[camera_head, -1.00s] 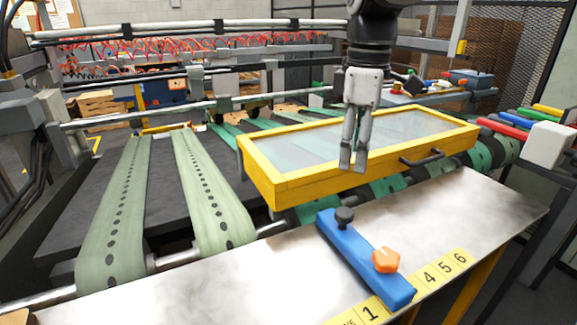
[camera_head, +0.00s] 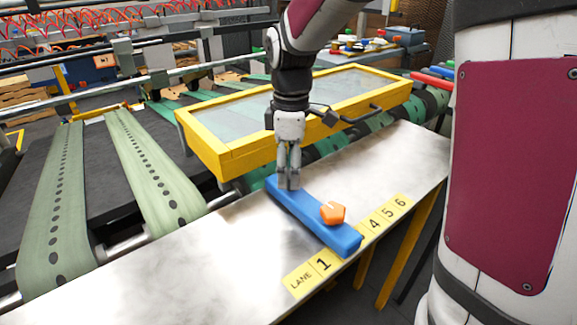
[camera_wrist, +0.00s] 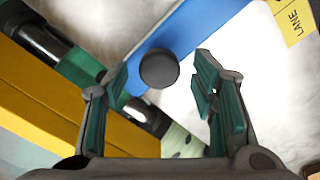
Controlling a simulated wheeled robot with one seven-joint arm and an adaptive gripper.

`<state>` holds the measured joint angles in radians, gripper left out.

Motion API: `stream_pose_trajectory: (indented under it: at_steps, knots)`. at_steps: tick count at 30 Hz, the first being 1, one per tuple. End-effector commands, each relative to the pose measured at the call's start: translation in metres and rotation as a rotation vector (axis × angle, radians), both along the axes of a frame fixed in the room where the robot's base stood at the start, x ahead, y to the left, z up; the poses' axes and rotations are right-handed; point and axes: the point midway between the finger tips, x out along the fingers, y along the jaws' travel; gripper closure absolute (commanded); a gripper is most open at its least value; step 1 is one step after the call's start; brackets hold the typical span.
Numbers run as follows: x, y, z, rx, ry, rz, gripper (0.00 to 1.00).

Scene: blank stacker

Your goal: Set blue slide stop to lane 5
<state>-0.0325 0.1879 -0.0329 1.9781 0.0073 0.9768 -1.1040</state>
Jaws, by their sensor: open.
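The blue slide stop (camera_head: 300,211) lies across the metal table, with an orange knob (camera_head: 333,213) near its front end. That end sits between label 1 (camera_head: 323,264) and label 4 (camera_head: 374,221) and covers the strip there. Label 5 (camera_head: 387,212) is further right. My gripper (camera_head: 289,184) points down over the stop's far end. In the wrist view, my open fingers (camera_wrist: 163,82) are apart on either side of the round black knob (camera_wrist: 158,68), with visible gaps. The gripper hides this knob in the head view.
A yellow-framed clear cover (camera_head: 215,162) with a dark handle (camera_head: 361,115) stands just behind the stop. Green perforated belts (camera_head: 150,165) run at the left. The metal table (camera_head: 190,270) is bare left of the stop.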

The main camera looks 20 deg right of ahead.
Motion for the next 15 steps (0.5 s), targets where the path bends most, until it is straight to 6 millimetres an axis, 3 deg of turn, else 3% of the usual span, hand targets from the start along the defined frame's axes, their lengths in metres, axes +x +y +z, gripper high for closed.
stream_pose_trajectory:
  at_steps: [11,15]
  knots:
    - [0.0000,0.0000,-0.0066,0.000,-0.001,0.000,0.48]
    - [0.0000,-0.0001,-0.0065,0.000,-0.001,0.000,0.75]
